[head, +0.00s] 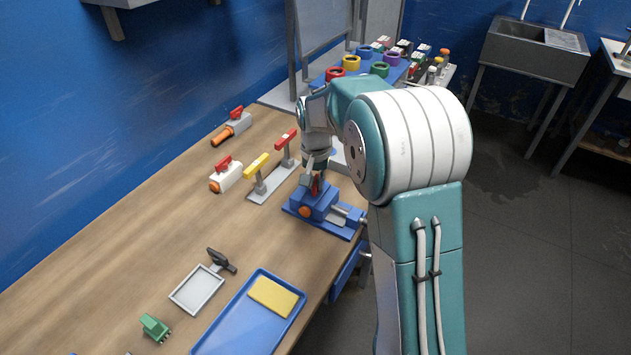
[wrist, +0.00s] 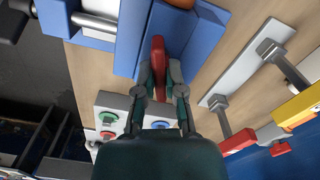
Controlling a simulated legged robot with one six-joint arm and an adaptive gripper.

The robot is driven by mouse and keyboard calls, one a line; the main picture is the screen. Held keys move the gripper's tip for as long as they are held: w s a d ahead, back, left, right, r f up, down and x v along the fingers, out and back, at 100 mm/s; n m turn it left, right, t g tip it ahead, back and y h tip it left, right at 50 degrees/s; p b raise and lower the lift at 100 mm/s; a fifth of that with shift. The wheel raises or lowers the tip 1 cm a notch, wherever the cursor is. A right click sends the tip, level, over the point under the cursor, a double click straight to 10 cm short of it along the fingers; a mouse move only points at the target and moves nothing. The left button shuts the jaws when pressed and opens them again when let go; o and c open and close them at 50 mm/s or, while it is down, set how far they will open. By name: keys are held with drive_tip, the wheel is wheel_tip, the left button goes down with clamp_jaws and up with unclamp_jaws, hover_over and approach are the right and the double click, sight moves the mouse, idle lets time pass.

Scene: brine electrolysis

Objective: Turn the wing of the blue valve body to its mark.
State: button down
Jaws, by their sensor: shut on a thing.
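The blue valve body (head: 313,203) sits on a blue base with a metal bar at its right, near the table's right edge. An orange round end (head: 305,211) faces the front. Its red wing (head: 315,187) is mostly covered by my gripper in the head view. My gripper (head: 318,176) points down over the valve body. In the wrist view the red wing (wrist: 157,58) stands between the two fingers of my gripper (wrist: 158,75), which are shut on it. The blue body (wrist: 195,35) shows around it. I cannot make out the mark.
A rail with a yellow-handled lever (head: 256,165) and a red-handled lever (head: 286,140) stands close behind left. White (head: 226,177) and grey (head: 236,123) red-winged valves lie farther left. A blue tray (head: 235,325) with a yellow block is in front. Bare wood lies left.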

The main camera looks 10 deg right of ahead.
drive_tip(key=shift+m, duration=2)
drive_tip(key=c, duration=0.7)
unclamp_jaws()
drive_tip(key=shift+a, duration=0.1)
wheel_tip(320, 180, up, 12)
drive_tip(key=shift+a+f, duration=0.1)
